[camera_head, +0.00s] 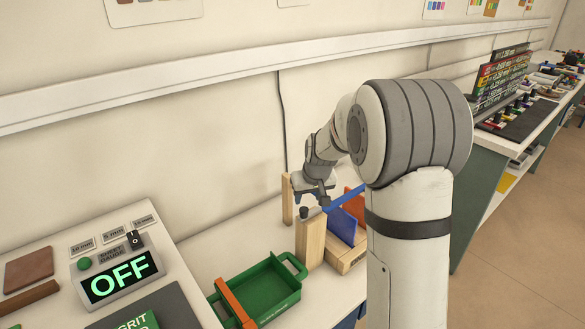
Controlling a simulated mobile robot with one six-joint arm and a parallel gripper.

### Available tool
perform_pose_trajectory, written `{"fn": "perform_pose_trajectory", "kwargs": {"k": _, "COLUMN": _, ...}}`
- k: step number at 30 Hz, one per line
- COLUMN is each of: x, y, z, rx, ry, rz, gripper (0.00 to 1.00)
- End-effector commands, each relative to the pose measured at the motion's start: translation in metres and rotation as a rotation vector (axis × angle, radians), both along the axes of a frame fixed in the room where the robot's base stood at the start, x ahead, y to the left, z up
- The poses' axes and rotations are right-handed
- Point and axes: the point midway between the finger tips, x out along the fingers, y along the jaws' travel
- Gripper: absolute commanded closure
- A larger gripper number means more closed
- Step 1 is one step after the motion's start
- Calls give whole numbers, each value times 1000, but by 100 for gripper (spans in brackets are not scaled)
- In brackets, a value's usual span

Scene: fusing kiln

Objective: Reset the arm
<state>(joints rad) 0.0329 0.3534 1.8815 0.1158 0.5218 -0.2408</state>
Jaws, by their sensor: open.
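My arm rises at the right of centre in the head view, bends at a large grey joint and reaches left and down. My gripper (314,196) is open at its end, over the far part of the white bench. It is small in view. It is close to the top of a wooden post and a blue bar (345,198); I cannot tell whether it touches them. I see nothing clearly held between its fingers.
A wooden rack (342,258) holds blue and orange-red sheets below my gripper. A green tray (262,289) stands in front. A display (119,277) at left reads OFF. A wall rail (230,68) runs behind. Another bench (487,165) stands at right, with open floor beside it.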

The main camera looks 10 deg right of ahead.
Motion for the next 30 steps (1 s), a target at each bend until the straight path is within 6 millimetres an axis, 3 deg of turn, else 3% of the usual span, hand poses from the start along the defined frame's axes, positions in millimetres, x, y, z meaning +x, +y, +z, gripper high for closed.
{"fn": "perform_pose_trajectory", "kwargs": {"k": 4, "x": -11, "y": 1, "z": 9, "rx": 1, "ry": 2, "rz": -2, "gripper": 54}}
{"fn": "perform_pose_trajectory", "kwargs": {"k": 7, "x": -38, "y": 3, "z": 27, "rx": 2, "ry": 13, "rz": -9, "gripper": 54}}
{"fn": "perform_pose_trajectory", "kwargs": {"k": 15, "x": -156, "y": 7, "z": 71, "rx": 2, "ry": 74, "rz": -45, "gripper": 54}}
{"fn": "perform_pose_trajectory", "kwargs": {"k": 21, "x": -245, "y": 7, "z": 81, "rx": -4, "ry": 118, "rz": -79, "gripper": 54}}
{"fn": "perform_pose_trajectory", "kwargs": {"k": 25, "x": -289, "y": 7, "z": 78, "rx": -8, "ry": 141, "rz": -99, "gripper": 54}}
{"fn": "perform_pose_trajectory", "kwargs": {"k": 30, "x": -319, "y": 6, "z": 73, "rx": -13, "ry": 159, "rz": -112, "gripper": 54}}
